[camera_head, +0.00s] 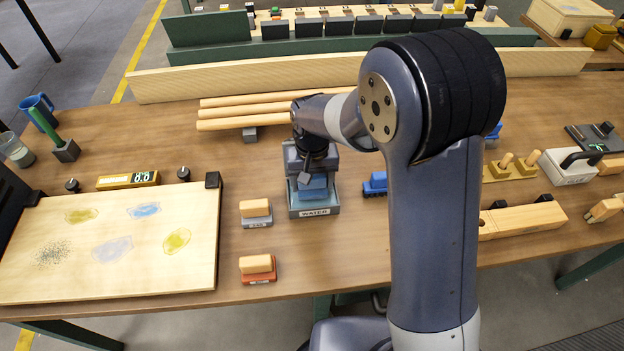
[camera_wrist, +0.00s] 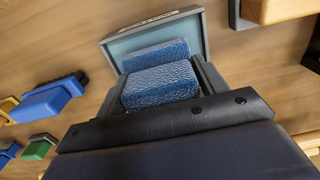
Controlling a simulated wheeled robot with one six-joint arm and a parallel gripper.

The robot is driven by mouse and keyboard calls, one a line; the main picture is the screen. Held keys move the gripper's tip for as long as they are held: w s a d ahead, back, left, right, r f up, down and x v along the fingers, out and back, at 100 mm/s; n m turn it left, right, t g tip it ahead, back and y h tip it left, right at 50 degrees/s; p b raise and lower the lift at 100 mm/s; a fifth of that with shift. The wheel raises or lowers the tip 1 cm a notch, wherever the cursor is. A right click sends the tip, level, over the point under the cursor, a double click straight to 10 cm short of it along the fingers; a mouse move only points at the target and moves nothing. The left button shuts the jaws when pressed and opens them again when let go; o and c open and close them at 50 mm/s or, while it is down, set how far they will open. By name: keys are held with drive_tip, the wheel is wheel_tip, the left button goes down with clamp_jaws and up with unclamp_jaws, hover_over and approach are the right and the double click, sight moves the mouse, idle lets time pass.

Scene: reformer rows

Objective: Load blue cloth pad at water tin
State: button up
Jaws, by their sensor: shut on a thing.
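The water tin (camera_head: 314,213) is a grey-green open box with a "WATER" label, standing on the table in the head view. Its pale blue inside (camera_wrist: 120,58) shows in the wrist view. The blue cloth pad (camera_head: 313,188) is in my gripper (camera_head: 312,175), over the tin's opening. In the wrist view the pad (camera_wrist: 160,84) sits between the two fingers of my gripper (camera_wrist: 162,88), with its textured blue surface showing. The pad's lower edge is partly hidden, and I cannot tell if it touches the tin's bottom.
Wood-topped blocks, one grey (camera_head: 256,212) and one red (camera_head: 258,268), sit left of the tin. A blue block (camera_head: 375,184) sits close to its right. A stained pale board (camera_head: 120,240) lies at the left. Wooden rods (camera_head: 240,112) lie behind.

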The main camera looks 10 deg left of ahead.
drive_tip(key=shift+f+b, duration=0.4)
drive_tip(key=shift+f, duration=0.15)
idle(1.4)
drive_tip(key=shift+r+p, duration=2.6)
drive_tip(key=shift+r, duration=1)
drive_tip(key=shift+f, duration=0.1)
